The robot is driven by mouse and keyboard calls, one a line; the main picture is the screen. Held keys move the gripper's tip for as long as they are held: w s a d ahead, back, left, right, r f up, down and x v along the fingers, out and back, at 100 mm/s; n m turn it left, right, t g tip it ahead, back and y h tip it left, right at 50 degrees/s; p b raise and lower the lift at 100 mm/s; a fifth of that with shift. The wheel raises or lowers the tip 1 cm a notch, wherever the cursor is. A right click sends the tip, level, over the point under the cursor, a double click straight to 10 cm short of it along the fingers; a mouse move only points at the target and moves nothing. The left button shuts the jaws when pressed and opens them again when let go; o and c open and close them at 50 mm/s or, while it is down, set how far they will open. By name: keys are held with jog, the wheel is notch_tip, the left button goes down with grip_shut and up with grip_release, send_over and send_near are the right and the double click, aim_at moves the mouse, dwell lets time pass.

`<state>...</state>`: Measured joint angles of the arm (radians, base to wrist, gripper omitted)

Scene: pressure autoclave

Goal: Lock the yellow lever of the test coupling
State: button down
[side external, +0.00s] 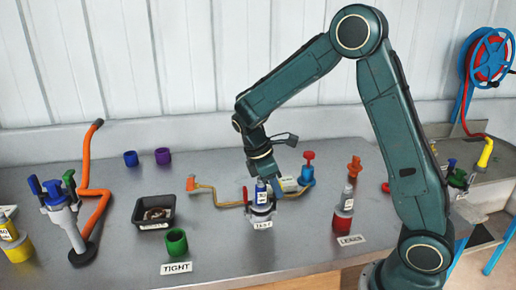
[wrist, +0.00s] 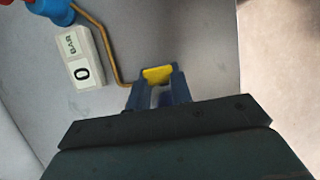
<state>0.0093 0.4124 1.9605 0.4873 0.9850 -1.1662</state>
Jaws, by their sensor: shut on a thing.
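The test coupling (side external: 262,211) stands on the bench behind its TEST label, with a blue-topped labelled cylinder (side external: 261,192) upright in it. My gripper (wrist: 158,92) reaches down over the coupling, and its two blue fingers are shut on the yellow lever (wrist: 157,75). Only the lever's yellow end shows between the fingertips in the wrist view. In the side view my gripper (side external: 271,178) is just above and behind the cylinder, and I cannot make out the lever there. The coupling's body is hidden behind my gripper in the wrist view.
A gauge block reading 0 BAR (wrist: 85,57) and a blue valve with a red knob (side external: 307,174) stand close behind right. A brass tube (wrist: 105,42) runs to the coupling. A red-based cylinder (side external: 343,213) stands right; a black tray (side external: 154,211) and green cup (side external: 176,242) stand left.

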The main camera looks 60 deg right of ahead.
jog(key=shift+w+a, duration=0.25)
jog(key=shift+w, duration=0.05)
jog(key=c, duration=1.2)
grip_release()
jog(key=shift+c, duration=0.2)
jog(key=shift+r, duration=0.15)
jog(key=v, duration=1.3)
jog(key=shift+r, duration=0.2)
jog(key=shift+a, duration=0.1)
jog(key=shift+r, duration=0.1)
